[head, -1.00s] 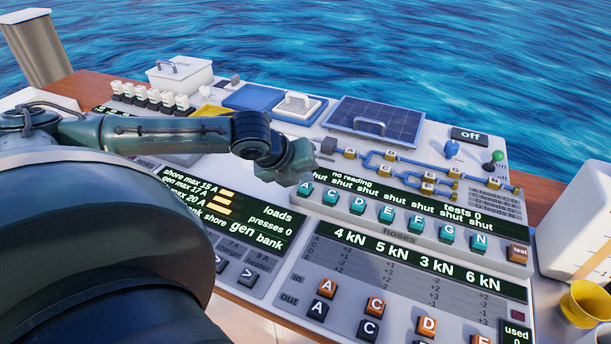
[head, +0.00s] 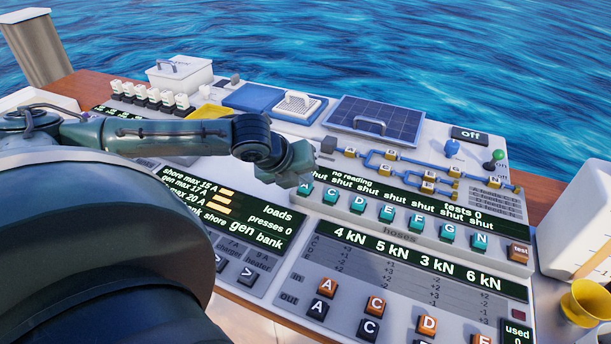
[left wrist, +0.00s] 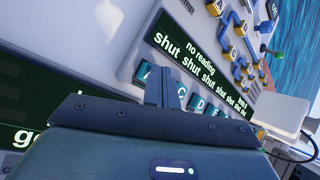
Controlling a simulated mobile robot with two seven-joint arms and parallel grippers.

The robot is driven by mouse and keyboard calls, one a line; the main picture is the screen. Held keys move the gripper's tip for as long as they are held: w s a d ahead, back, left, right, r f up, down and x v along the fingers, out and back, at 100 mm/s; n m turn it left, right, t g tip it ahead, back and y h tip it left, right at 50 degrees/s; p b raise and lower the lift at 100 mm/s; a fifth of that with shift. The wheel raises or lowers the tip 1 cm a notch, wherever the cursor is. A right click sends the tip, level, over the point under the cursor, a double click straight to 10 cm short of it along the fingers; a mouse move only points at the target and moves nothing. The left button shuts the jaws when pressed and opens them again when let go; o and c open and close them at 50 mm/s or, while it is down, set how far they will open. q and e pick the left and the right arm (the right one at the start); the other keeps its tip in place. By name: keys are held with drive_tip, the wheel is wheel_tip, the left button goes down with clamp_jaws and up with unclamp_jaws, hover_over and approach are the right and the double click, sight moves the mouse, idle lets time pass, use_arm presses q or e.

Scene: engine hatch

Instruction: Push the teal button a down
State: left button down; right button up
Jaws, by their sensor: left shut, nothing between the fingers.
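The teal button A (head: 305,189) is the leftmost of a row of teal lettered buttons on the hoses panel. It also shows in the left wrist view (left wrist: 144,72), partly hidden behind the fingers. My left gripper (head: 304,178) is shut and empty, with its fingertips just above and very near button A. In the left wrist view the shut fingers (left wrist: 165,88) point toward the button row, beside A and toward C. I cannot tell whether they touch the button. My right gripper is not in view.
The hoses display (head: 440,207) reads "no reading", several "shut", and "tests 0". Other teal buttons, such as C (head: 330,197), run to the right beside an orange test button (head: 518,252). Blue pipes (head: 400,157) lie behind. Orange and black lettered buttons stand in front.

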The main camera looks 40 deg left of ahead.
sight(303, 187)
use_arm(q)
drive_tip(key=shift+f, duration=0.5)
idle(0.5)
drive_tip(key=shift+r+p, duration=1.25)
drive_tip(key=shift+p, duration=0.1)
wheel_tip(303, 187, up, 3)
drive_tip(key=p, duration=0.3)
wheel_tip(303, 187, up, 2)
drive_tip(key=shift+p, duration=0.95)
